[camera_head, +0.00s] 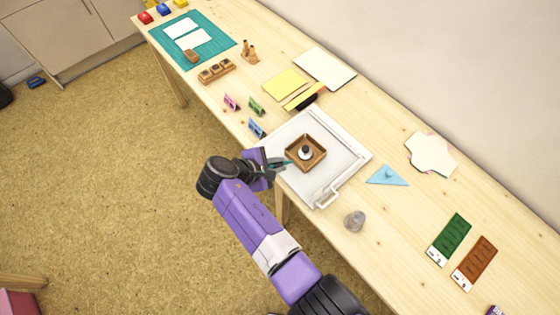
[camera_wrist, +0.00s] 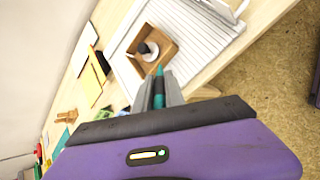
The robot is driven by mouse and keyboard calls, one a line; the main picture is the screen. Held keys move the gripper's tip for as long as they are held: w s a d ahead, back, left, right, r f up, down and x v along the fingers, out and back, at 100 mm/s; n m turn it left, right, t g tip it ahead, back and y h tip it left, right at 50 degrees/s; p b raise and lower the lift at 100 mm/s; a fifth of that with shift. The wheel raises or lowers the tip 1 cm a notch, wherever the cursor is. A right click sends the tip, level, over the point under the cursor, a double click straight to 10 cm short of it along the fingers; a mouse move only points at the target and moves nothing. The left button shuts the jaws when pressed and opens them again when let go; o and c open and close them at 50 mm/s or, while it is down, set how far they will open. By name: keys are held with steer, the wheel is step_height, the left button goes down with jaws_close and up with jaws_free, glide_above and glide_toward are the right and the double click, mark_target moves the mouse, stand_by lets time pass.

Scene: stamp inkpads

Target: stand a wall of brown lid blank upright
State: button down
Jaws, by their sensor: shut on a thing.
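The brown lid blank (camera_head: 293,162) sits on a white board (camera_head: 335,190) and looks like a shallow square box. Its sides look raised in the wrist view (camera_wrist: 168,52); whether each wall is fully upright I cannot tell. A white disc with a black knob (camera_head: 305,152) sits inside it. My gripper (camera_head: 278,166) is at the board's near left edge, beside the blank. Whether the tip touches the blank is unclear.
The board has a raised rail with a handle (camera_head: 326,200). Small pink, green and blue clips (camera_head: 256,128) stand left of it. A grey lump (camera_head: 354,220), a blue triangle (camera_head: 387,176), and green (camera_head: 449,239) and brown (camera_head: 474,262) flat panels lie right. Bare table lies between them.

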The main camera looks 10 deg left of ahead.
steer(key=shift+s+a+r, duration=0.1)
steer(key=shift+s+r, duration=0.05)
steer(key=shift+s+a+r, duration=0.15)
steer(key=shift+s+r, duration=0.05)
steer(key=shift+r, duration=1.65)
steer(key=shift+s+a+r, duration=0.1)
steer(key=shift+s+r, duration=0.05)
steer(key=shift+r, duration=1.65)
